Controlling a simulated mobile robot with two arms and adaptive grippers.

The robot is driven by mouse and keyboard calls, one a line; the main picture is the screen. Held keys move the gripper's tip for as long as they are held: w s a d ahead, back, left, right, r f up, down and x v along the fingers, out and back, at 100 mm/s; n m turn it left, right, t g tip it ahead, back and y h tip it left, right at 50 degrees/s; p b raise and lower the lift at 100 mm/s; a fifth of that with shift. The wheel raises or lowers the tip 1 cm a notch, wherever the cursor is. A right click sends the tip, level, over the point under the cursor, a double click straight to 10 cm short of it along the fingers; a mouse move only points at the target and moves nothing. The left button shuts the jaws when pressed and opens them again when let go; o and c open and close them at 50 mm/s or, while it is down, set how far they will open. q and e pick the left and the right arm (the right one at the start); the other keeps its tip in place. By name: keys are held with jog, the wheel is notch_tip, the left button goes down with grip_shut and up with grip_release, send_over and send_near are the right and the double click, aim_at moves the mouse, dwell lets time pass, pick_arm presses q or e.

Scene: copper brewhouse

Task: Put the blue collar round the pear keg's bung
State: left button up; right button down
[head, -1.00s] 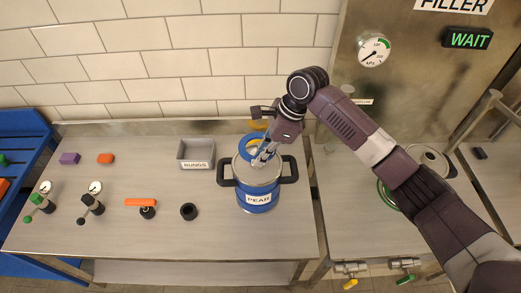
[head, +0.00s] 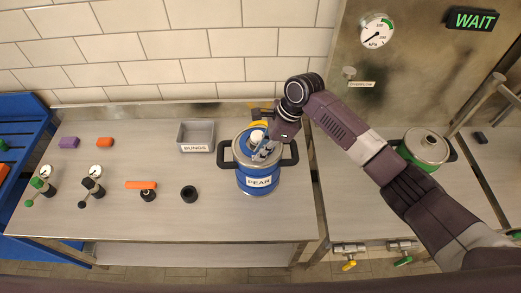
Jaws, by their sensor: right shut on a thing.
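The pear keg (head: 260,181) is a blue pot with a steel lid, black side handles and a PEAR label, standing at the right end of the steel table. A pale bung (head: 256,137) shows at its top. The blue collar (head: 242,142) shows as a blue ring around the bung in this view; whether it is seated or held above the lid I cannot tell. My right gripper (head: 262,150) is over the lid, shut on the collar, and hides its right side. My left gripper is not in view.
A grey BUNGS tray (head: 196,136) stands left of the keg. A green pot (head: 426,148) stands right.

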jog(key=shift+f, duration=0.3)
dwell(0.4)
jog(key=c, duration=2)
grip_release()
jog(key=shift+f, duration=0.1)
